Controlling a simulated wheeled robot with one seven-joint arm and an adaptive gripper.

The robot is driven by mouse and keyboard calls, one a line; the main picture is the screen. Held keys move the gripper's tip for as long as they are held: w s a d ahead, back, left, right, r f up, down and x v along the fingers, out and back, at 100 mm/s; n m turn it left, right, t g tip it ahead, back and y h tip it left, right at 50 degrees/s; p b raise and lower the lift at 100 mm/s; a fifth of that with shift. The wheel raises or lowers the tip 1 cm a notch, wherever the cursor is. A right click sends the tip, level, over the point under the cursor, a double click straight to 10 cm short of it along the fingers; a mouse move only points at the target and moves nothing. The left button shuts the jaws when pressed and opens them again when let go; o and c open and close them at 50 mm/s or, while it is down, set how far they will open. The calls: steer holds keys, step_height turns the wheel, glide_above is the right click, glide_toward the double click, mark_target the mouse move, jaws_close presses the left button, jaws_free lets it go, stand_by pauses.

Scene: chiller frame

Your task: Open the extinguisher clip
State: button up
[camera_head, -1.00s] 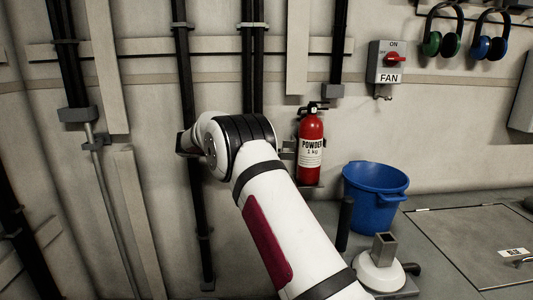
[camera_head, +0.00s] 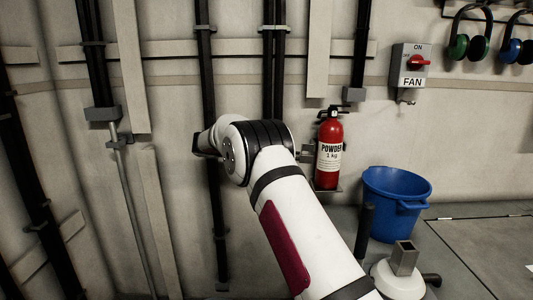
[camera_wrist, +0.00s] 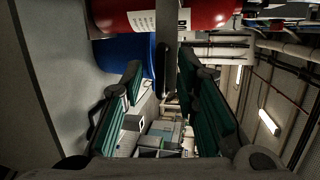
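The red extinguisher (camera_head: 329,155) with its white POWDER label stands upright against the wall, just right of my arm's wrist. A small grey piece, likely the clip (camera_head: 304,155), shows at its left side. In the wrist view the extinguisher (camera_wrist: 205,14) lies sideways across the top. A grey bar, likely part of the clip or its bracket (camera_wrist: 167,45), runs down from it between the finger ends. My gripper (camera_wrist: 163,68) is open, with green pads apart. I cannot tell whether a finger touches the bar. My own arm hides the gripper in the head view.
A blue bucket (camera_head: 394,205) stands on the floor right of the extinguisher. A FAN switch box (camera_head: 411,66) and ear defenders (camera_head: 470,45) are on the wall at upper right. Black pipes (camera_head: 209,120) run down the wall behind my arm.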

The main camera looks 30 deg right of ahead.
steer(key=v, duration=1)
steer(key=shift+a, duration=0.35)
steer(key=shift+w+r, duration=0.1)
steer(key=shift+w, duration=0.05)
